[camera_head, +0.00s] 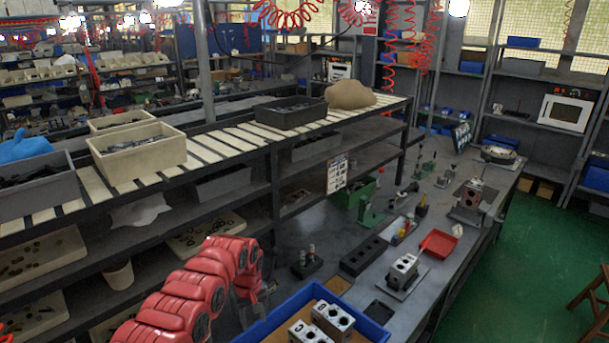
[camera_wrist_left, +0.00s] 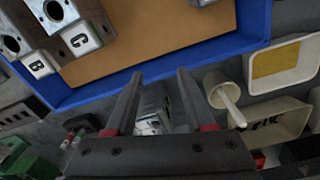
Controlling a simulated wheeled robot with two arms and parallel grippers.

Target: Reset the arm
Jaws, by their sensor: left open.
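My red left arm comes in from the bottom left in the head view, with its gripper (camera_head: 254,294) beside the blue tray (camera_head: 259,331). In the left wrist view the left gripper (camera_wrist_left: 158,73) has its two dark fingers apart near the rim of the blue tray (camera_wrist_left: 205,50). A small pale grey object shows beyond the fingers, and I cannot tell what it is. Metal valve blocks stand in the tray (camera_head: 333,320); a block marked C (camera_wrist_left: 82,40) also shows in the left wrist view. My right gripper is not in view.
Another valve block (camera_head: 403,268) sits on a plate on the grey workbench, near a red tray (camera_head: 438,243) and a long black block (camera_head: 364,255). A rack (camera_head: 275,190) with bins runs behind the bench. Green floor (camera_head: 510,270) lies open at the right.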

